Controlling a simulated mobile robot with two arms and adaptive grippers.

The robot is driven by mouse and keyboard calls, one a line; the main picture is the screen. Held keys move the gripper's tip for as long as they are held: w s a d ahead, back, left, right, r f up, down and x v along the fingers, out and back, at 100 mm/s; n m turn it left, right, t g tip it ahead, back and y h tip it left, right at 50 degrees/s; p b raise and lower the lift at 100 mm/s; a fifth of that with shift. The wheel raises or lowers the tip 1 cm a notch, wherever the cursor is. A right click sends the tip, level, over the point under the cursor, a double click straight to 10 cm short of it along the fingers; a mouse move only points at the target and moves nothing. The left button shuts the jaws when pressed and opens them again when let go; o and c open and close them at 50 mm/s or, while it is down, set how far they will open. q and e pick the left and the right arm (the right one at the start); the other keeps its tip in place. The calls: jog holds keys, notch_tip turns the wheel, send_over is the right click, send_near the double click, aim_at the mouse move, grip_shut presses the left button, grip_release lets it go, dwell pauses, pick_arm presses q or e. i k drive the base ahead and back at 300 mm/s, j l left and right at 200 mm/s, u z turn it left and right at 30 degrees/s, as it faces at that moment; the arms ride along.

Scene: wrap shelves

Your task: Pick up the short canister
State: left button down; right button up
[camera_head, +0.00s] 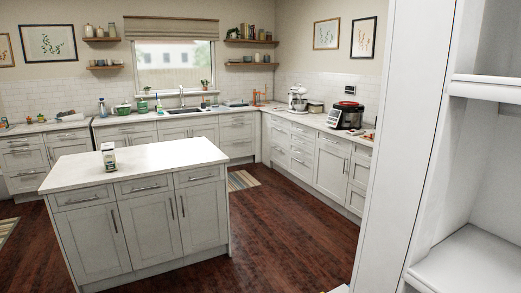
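Three small jars or canisters stand on the upper left wall shelf: a pale one (88,31), a shorter one in the middle (100,32) and another at the right (112,30). They are far off, and I cannot tell whether one is the short canister. A small white and dark green container (108,157) stands upright on the white top of the kitchen island (165,158). Its label is too small to read.
A tall white shelf unit (480,88) stands close at the right; its visible shelves look bare. Dark wood floor (285,225) lies open between the island and the right counter.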

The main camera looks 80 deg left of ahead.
aim_at(107, 155)
jog(key=u, duration=1.8)
